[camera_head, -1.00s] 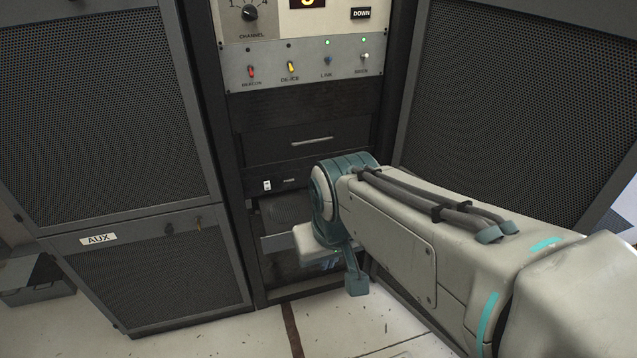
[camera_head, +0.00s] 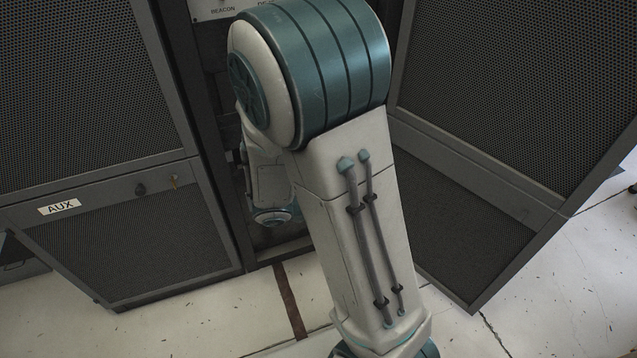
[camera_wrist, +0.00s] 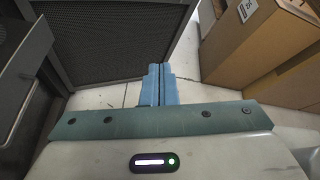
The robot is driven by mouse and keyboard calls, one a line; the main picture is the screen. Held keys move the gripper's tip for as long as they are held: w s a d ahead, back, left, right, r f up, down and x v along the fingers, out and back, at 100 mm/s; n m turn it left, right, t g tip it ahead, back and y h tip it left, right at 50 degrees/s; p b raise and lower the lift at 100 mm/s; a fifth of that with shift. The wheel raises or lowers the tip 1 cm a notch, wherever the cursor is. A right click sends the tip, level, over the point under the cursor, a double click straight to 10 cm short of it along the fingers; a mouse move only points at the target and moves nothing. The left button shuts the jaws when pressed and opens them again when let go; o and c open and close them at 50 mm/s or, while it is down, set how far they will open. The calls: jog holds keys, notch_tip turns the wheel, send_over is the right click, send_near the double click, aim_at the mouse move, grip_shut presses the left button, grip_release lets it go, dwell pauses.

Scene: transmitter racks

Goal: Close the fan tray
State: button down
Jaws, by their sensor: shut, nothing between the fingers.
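My gripper (camera_wrist: 160,70) shows in the wrist view with its two blue fingers together and nothing between them. It points toward the pale floor, apart from any object there. In the head view my arm covers the lower middle of the rack, and the gripper and the fan tray are hidden behind it. At the left edge of the wrist view is a dark grey metal panel (camera_wrist: 32,75) that stands out from the rack, close beside the gripper. It may be the fan tray's front; I cannot tell how far it is out.
The perforated AUX cabinet (camera_head: 130,250) stands left of the rack. An open perforated door (camera_head: 520,80) stands at right in the head view. Cardboard boxes (camera_wrist: 262,45) stand at the right of the wrist view. Pale floor (camera_head: 560,310) is clear in front.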

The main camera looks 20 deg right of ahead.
jog(key=w+a+f+n+t+b, duration=0.35)
jog(key=w+f+n+t, duration=0.3)
jog(key=n, duration=0.55)
jog(key=w+a+f+n+t+b, duration=0.3)
jog(key=w+a+f+n+t, duration=0.15)
jog(key=f+n+t, duration=0.5)
jog(key=w+d, duration=0.2)
jog(key=w, duration=0.1)
jog(key=w+d+n+g, duration=0.1)
jog(key=w+d, duration=0.2)
jog(key=w, duration=0.1)
jog(key=w+d+r+n+g+b, duration=0.1)
jog(key=w+d, duration=0.2)
jog(key=w, duration=0.1)
jog(key=shift+w+r, duration=0.1)
jog(key=shift+w, duration=0.45)
